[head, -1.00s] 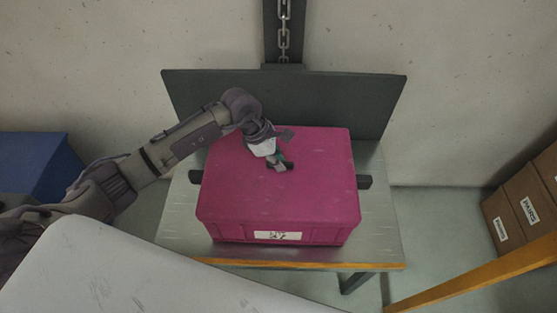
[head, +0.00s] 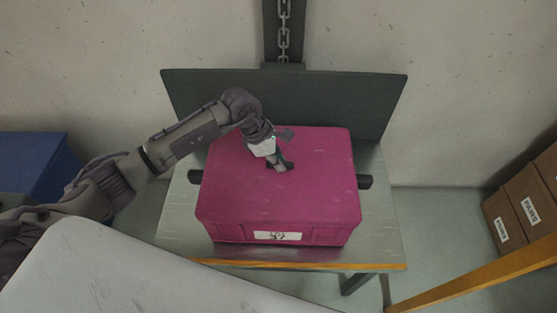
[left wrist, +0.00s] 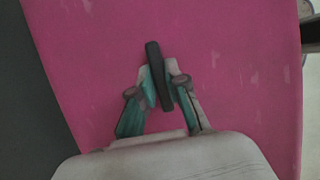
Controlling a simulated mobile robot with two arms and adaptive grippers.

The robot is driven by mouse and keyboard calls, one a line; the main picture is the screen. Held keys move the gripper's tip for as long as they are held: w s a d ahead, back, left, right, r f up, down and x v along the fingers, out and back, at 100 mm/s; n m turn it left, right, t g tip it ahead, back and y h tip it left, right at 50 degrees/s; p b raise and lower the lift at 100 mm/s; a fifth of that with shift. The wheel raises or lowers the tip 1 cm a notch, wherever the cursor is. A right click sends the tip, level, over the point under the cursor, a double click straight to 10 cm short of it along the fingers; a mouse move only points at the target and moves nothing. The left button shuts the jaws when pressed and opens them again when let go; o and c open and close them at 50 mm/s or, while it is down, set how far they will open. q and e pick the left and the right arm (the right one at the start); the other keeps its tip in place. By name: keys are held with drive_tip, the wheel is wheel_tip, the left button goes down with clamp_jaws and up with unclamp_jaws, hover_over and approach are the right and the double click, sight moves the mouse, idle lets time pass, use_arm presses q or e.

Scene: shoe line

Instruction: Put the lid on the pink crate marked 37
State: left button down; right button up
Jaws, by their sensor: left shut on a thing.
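The pink crate (head: 285,237) stands on a metal table, with a white label marked 37 on its front. The pink lid (head: 310,190) covers the top of the crate, and no gap shows between them from here. My left gripper (head: 278,164) is over the middle of the lid. In the left wrist view its fingers (left wrist: 160,88) are shut on the lid's dark handle (left wrist: 157,72). The pink lid surface (left wrist: 235,60) fills most of that view. My right gripper is not in view.
A dark upright panel (head: 330,100) stands behind the crate. The metal table (head: 375,225) has bare room around the crate. A blue box (head: 35,165) is at the far left. Brown cartons (head: 525,200) are at the right, near an orange bar (head: 480,265).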

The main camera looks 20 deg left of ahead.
use_arm(q)
drive_tip(key=c, duration=0.7)
unclamp_jaws()
drive_tip(key=shift+r+p, duration=1.95)
drive_tip(key=shift+r, duration=1.6)
drive_tip(key=shift+f, duration=0.1)
